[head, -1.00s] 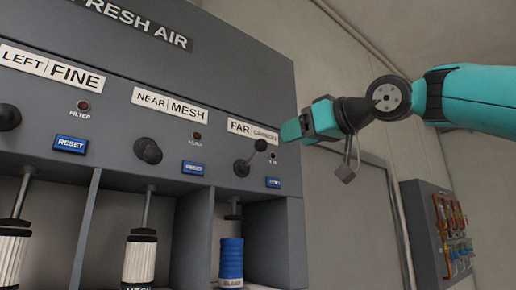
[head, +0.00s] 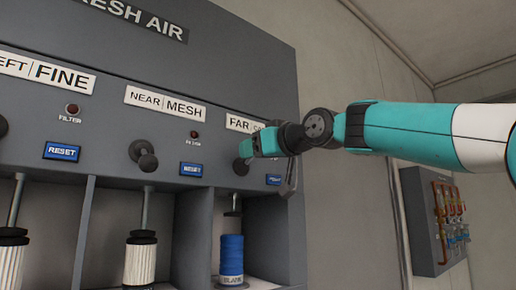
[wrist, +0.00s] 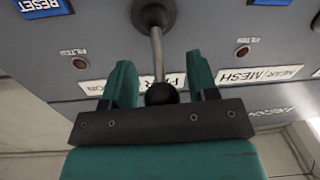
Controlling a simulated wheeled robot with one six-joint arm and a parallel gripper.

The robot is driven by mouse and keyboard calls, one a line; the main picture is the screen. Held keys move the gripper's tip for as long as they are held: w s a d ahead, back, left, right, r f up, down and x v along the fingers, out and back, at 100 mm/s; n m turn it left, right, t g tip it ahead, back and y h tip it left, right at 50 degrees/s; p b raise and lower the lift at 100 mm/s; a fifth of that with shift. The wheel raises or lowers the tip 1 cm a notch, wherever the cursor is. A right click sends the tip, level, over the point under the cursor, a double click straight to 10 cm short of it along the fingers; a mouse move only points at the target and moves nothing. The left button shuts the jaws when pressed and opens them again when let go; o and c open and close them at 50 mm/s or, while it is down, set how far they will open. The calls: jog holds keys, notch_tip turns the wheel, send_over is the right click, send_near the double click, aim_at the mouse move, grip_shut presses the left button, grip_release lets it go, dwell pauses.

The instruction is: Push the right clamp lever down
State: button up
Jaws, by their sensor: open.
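The right clamp lever, under the FAR label, shows in the wrist view as a metal rod with a black ball knob (wrist: 161,94) and a round pivot (wrist: 153,14). In the head view its pivot (head: 240,167) shows, while my gripper covers much of the lever. The lever points up and outward from the panel. My teal gripper (head: 250,147) is at the lever, coming from the right. In the wrist view my gripper (wrist: 161,74) is open, with one finger on each side of the rod and knob. I cannot tell whether either finger touches it.
A near clamp lever (head: 144,155) and a blue RESET button (head: 61,151) are on the grey panel to the left. Below the right lever, a blue BLANK cartridge (head: 231,258) stands in its bay. A pipe board (head: 437,220) hangs on the wall at right.

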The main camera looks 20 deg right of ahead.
grip_shut()
jog(key=shift+f+b, duration=0.1)
jog(key=shift+b, duration=0.2)
